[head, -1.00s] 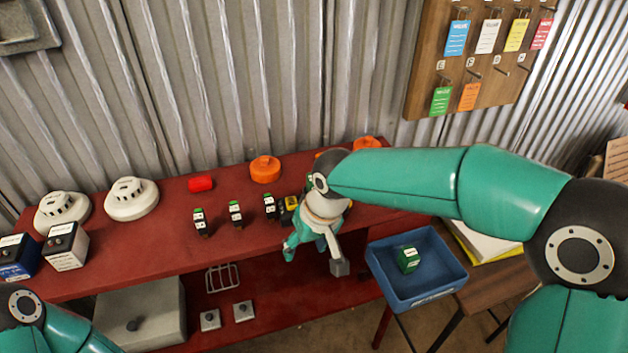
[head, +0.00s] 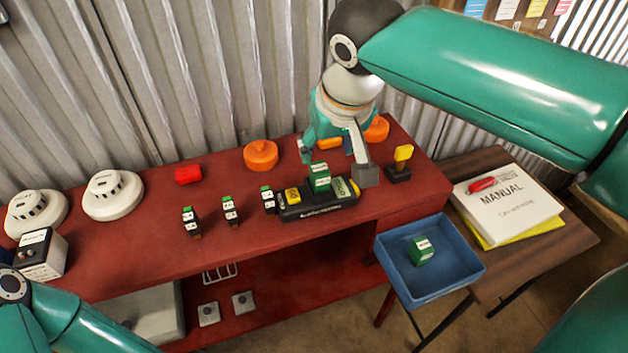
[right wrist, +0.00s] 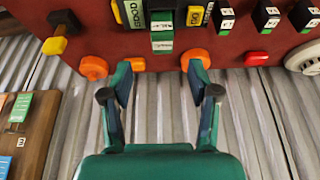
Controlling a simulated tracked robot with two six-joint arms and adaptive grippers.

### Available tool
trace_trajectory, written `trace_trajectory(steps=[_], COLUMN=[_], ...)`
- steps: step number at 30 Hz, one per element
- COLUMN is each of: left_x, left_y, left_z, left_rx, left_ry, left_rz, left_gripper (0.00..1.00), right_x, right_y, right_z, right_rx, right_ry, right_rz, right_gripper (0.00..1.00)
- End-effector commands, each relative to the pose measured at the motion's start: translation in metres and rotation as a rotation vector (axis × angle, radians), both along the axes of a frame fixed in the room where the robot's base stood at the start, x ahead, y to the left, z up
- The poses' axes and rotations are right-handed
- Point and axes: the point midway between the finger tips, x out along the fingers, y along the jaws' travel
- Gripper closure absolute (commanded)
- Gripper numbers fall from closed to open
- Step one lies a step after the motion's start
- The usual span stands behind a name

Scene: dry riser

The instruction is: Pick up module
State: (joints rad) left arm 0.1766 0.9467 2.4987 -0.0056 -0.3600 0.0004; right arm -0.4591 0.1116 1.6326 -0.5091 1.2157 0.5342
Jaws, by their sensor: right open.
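A green module (head: 319,178) with a white label stands upright in a black base (head: 318,205) on the red bench. A yellow module (head: 292,195) sits to its left and a grey-green piece to its right. My right gripper (head: 338,155) is open and empty, just behind and above the green module. In the right wrist view the green module (right wrist: 162,35) lies beyond the open fingertips, roughly centred between them. Another green module (head: 422,250) lies in the blue tray (head: 462,277). Only part of my left arm shows; its gripper is out of view.
Several small black modules (head: 230,209) stand left of the base. Orange domes (head: 261,155) are at the back, near the corrugated wall. A yellow-topped switch (head: 400,160) is at the right. A manual (head: 510,205) lies on the wooden table.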

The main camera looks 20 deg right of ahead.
Motion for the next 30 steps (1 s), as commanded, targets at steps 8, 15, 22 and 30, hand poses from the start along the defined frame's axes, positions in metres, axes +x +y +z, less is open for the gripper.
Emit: trace_trajectory(steps=[8, 15, 22, 30], left_x=[0.000, 0.000, 0.000, 0.000], left_y=[0.000, 0.000, 0.000, 0.000], left_z=[-0.002, 0.001, 0.003, 0.003], left_rx=[0.000, 0.000, 0.000, 0.000], left_ry=[0.000, 0.000, 0.000, 0.000], left_rz=[0.000, 0.000, 0.000, 0.000], left_gripper=[1.00, 1.00, 1.00, 1.00], right_x=[0.012, 0.019, 0.030, 0.032], right_y=[-0.002, 0.000, 0.001, 0.001], right_z=[-0.031, -0.050, -0.077, -0.080], right_rx=[0.000, -0.002, 0.000, 0.001], right_ry=[0.001, 0.004, 0.002, 0.000], right_rz=[-0.003, -0.003, -0.004, -0.004], right_gripper=[0.40, 0.40, 0.40, 0.40])
